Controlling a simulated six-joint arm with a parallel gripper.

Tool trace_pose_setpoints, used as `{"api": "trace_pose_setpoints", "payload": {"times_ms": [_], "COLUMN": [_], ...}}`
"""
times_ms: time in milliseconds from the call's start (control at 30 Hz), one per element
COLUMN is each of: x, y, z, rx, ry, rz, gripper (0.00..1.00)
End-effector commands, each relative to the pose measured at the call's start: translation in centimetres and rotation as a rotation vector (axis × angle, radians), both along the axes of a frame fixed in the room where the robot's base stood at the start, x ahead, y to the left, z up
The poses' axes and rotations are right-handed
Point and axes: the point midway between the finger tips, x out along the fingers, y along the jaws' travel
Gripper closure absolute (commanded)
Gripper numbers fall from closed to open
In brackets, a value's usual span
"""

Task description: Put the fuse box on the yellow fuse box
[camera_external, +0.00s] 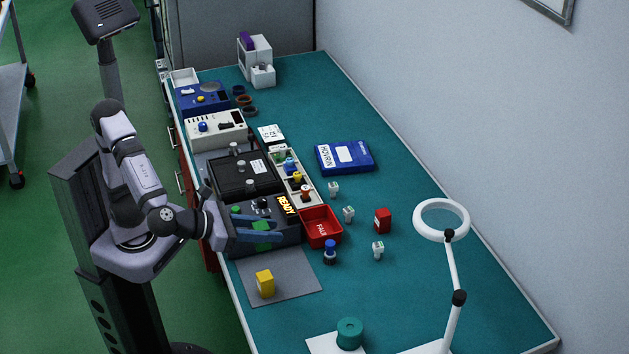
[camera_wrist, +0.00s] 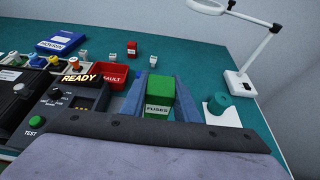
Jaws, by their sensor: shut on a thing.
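A green fuse box (camera_wrist: 159,90) with a white FUSES label is held between the two blue fingers of my gripper (camera_wrist: 160,84) in the wrist view. In the external view the green box (camera_external: 262,226) and my gripper (camera_external: 278,233) are at the front of the black READY unit, seemingly above it. The yellow fuse box (camera_external: 265,282) stands upright on a grey mat (camera_external: 297,287), nearer the camera than my gripper. Its top is bare. The yellow box is not visible in the wrist view.
The black tester (camera_external: 270,212) with a lit READY display and a red FAULT bin (camera_external: 320,227) are close to my gripper. A red box (camera_external: 383,220), small white-capped parts and a blue-topped part (camera_external: 330,252) stand to the right. A magnifier lamp (camera_external: 453,275) rises at right.

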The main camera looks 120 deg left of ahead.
Motion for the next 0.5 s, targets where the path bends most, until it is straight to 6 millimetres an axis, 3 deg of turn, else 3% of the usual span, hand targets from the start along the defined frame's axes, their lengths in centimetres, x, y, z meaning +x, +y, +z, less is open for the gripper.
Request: {"api": "trace_pose_setpoints", "payload": {"times_ms": [167, 500], "x": [-0.1, -0.1], "y": [-0.1, 0.0], "z": [-0.5, -5.3], "rx": [0.002, 0.002], "ry": [0.002, 0.005], "rz": [0.0, -0.001], "gripper": [0.95, 0.95]}}
